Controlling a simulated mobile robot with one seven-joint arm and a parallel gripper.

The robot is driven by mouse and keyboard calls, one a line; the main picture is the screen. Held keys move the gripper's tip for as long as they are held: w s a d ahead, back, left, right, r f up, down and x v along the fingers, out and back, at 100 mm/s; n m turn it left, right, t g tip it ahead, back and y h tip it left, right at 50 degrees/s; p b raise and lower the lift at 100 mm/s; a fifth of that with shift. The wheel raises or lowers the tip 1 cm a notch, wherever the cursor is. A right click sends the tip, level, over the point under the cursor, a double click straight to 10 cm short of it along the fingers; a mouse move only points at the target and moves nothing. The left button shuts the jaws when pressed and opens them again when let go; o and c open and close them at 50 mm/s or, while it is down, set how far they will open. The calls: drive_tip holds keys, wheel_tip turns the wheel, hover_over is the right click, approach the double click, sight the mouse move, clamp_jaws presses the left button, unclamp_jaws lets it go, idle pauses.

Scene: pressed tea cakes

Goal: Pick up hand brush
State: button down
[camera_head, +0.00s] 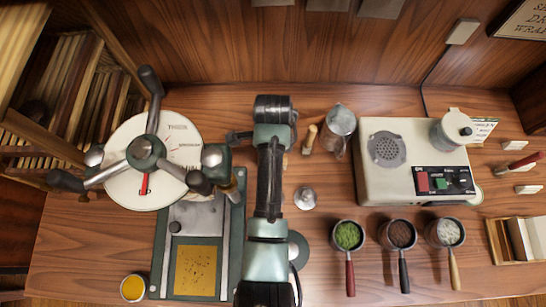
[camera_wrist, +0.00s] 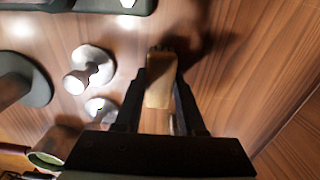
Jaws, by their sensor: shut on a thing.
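The hand brush (camera_wrist: 158,92) shows in the wrist view as a tan wooden block with dark bristles at its far end. My gripper (camera_wrist: 163,68) has its two black fingers on either side of the brush, shut on it. The wood colour of the brush is close to that of the table below, and I cannot tell how far it is off the surface. In the head view my arm reaches over the middle of the table, and it hides the fingertips and most or all of the brush.
A dial scale with a three-armed handle (camera_head: 145,160) stands left of my arm. A steel pitcher (camera_head: 339,122) and a cream machine (camera_head: 415,165) stand to the right. A small metal tamper (camera_head: 305,197) and three handled cups, one with green powder (camera_head: 348,236), lie nearer.

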drive_tip(key=shift+r, duration=0.15)
wheel_tip(320, 180, up, 10)
drive_tip(key=shift+f, duration=0.1)
idle(0.3)
